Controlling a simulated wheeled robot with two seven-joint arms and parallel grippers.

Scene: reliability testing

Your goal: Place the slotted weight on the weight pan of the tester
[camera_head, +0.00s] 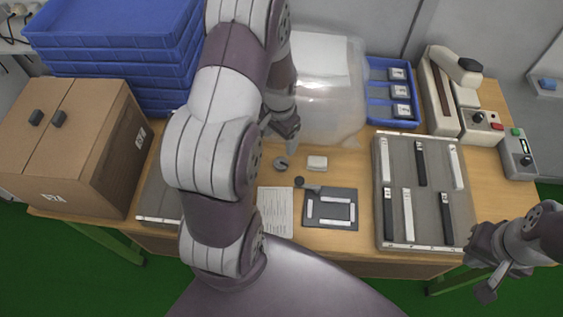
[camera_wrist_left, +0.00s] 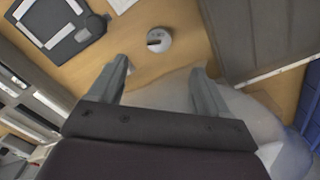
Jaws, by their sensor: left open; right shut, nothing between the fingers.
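The slotted weight (camera_head: 281,163) is a small grey disc with a slot, lying flat on the wooden table; it also shows in the left wrist view (camera_wrist_left: 158,39). My left gripper (camera_head: 278,132) is open and empty just behind the weight. In the left wrist view its fingers (camera_wrist_left: 160,68) stand apart, with the weight beyond their tips. A dark flat device with white bars (camera_head: 330,208), apparently the tester, lies to the front right. A small dark disc (camera_head: 299,182) at its corner looks like the weight pan, and it is empty. My right gripper (camera_head: 487,288) is shut and empty at the right.
A grey tray of strips (camera_head: 425,235) stands right. A clear plastic bag or bin (camera_head: 325,110) is behind. A cardboard box (camera_head: 75,150) stands left.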

